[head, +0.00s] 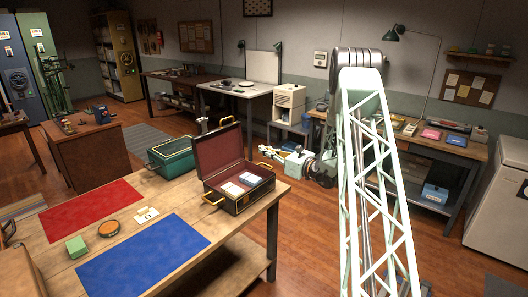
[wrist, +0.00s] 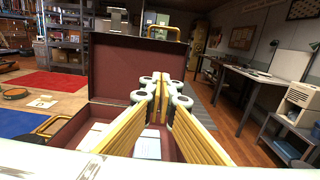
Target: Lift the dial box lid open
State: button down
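The dial box, a dark case (head: 237,203) with a red lining, stands on the wooden table with its lid (head: 219,151) raised upright at the back. In the wrist view the raised lid (wrist: 112,68) fills the middle, with a metal fitting and a gold handle (wrist: 163,31) at its top edge. Pale flat packets (head: 232,188) lie inside the box. My gripper (head: 271,157) is at the box's right side. In the wrist view its yellow-padded fingers (wrist: 160,92) converge in front of the lid. The gap at their tips is unclear, and nothing is plainly held.
A green box (head: 171,153) stands on the table just behind and left of the case. Open floor lies right of the table.

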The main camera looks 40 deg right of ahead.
jog(key=shift+s, duration=0.15)
jog(key=b+v, duration=0.1)
jog(key=v, duration=0.9)
jog(key=shift+s, duration=0.35)
dwell(0.7)
dwell(0.5)
